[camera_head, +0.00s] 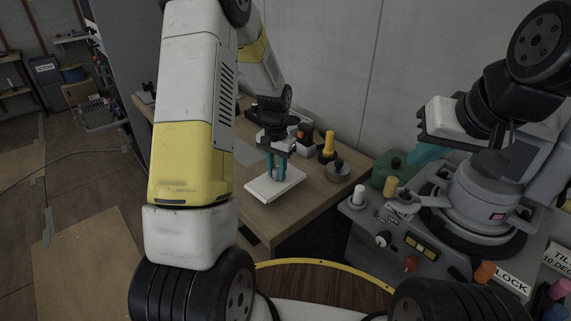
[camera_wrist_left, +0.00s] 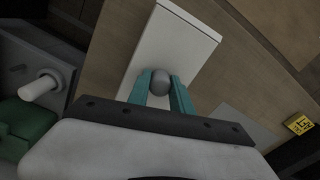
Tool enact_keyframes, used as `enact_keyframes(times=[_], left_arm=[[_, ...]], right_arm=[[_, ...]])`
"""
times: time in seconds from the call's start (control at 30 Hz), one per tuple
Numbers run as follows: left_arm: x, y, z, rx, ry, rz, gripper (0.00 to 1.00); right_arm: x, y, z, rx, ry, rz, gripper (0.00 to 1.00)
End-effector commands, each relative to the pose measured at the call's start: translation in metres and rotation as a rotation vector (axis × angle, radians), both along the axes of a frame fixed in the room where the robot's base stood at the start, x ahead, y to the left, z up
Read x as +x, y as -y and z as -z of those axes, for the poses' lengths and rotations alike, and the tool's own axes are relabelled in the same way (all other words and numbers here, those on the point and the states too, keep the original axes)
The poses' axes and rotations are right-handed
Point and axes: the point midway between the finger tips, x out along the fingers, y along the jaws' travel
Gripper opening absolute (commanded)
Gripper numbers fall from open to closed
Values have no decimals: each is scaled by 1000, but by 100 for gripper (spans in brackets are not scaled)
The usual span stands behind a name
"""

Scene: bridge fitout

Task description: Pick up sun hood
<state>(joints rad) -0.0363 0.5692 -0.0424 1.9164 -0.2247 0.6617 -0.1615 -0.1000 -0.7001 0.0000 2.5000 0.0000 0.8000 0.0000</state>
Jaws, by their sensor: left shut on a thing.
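A flat white slab with a round grey knob, which I take to be the sun hood (camera_head: 262,191), is at the wooden table's near edge. It also shows in the left wrist view (camera_wrist_left: 172,45). My left gripper (camera_head: 277,172) points down over it, its teal fingers on either side of the grey knob (camera_wrist_left: 160,83), shut on it. I cannot tell whether the slab rests on the table or is just above it. My right gripper (camera_head: 428,155) is at the right, above the grey console; a teal finger shows, but its opening is not clear.
The wooden table (camera_head: 320,196) carries a yellow-and-black item (camera_head: 327,147) and a grey round item (camera_head: 338,171) right of the slab. The grey console (camera_head: 400,235) with knobs and levers stands at the right, a green box (camera_head: 392,169) at its back. A wall closes the far side.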

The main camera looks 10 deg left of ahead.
Motion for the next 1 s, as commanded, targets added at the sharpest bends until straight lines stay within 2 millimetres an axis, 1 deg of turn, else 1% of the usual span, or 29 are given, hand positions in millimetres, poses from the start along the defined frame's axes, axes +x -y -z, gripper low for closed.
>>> enact_keyframes(times=[0.03,0.17,0.4,0.5,0.6,0.7,0.83,1.0], left_arm=[[-14,6,1,0,-8,4,0],[-43,16,-2,0,-9,4,0],[-102,37,-8,-1,-7,5,0],[-121,44,-9,0,-8,4,0],[-134,49,-11,0,-6,3,0],[-143,52,-11,0,-6,3,0],[-148,53,-12,0,-6,1,0],[-148,53,-12,0,-6,1,0]], right_arm=[[0,0,0,0,0,0,0],[0,0,0,0,0,0,0],[0,0,0,0,0,0,0],[0,0,0,0,0,0,0],[0,0,0,0,0,0,0],[0,0,0,0,0,0,0],[0,0,0,0,0,0,0],[0,0,0,0,0,0,0]])
